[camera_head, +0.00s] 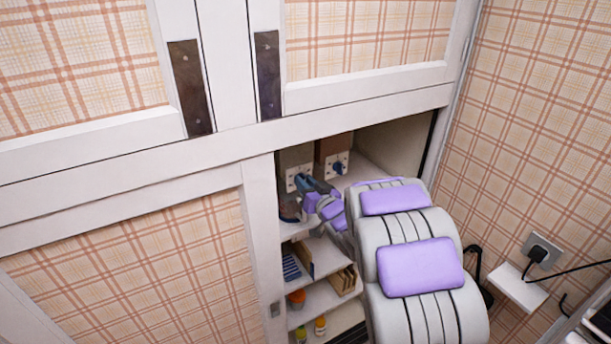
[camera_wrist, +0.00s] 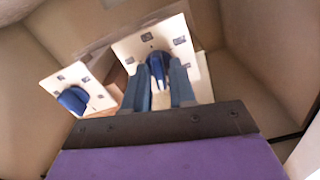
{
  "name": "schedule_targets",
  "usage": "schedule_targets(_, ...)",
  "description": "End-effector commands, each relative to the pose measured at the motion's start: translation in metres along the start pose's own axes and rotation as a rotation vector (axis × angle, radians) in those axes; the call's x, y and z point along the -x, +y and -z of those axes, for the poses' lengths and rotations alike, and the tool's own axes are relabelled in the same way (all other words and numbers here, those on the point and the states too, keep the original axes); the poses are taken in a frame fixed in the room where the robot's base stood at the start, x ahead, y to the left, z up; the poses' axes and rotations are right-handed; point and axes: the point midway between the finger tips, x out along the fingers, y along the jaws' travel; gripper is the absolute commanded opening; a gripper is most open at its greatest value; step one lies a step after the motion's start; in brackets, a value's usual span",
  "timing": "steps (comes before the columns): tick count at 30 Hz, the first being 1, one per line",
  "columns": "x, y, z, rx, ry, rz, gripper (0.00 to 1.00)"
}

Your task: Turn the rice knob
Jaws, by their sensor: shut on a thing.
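Two blue knobs sit on white plates inside the cabinet. In the wrist view, my gripper (camera_wrist: 160,76) is shut on one blue knob (camera_wrist: 157,60), with a finger on each side of it. Its white plate (camera_wrist: 133,46) has small dark marks around the knob. The other blue knob (camera_wrist: 72,99) is free on its own plate (camera_wrist: 92,83). In the head view, my gripper (camera_head: 305,182) reaches the left plate (camera_head: 291,180) and hides its knob; the free knob (camera_head: 338,168) shows to the right. I cannot read which knob is for rice.
The left dispenser (camera_head: 296,157) is greyish and the right one (camera_head: 333,147) is brown. Lower shelves (camera_head: 322,300) hold small boxes and bottles. A cabinet frame (camera_head: 262,230) stands close on the left. A wall socket (camera_head: 541,252) with a cable is at right.

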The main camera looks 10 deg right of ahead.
Motion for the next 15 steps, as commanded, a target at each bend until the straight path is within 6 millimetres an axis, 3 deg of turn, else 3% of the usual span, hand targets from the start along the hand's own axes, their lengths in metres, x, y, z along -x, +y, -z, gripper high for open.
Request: schedule_targets(15, 0.0001, 0.0019, 0.0023, -0.485, -0.002, -0.003, 0.0)
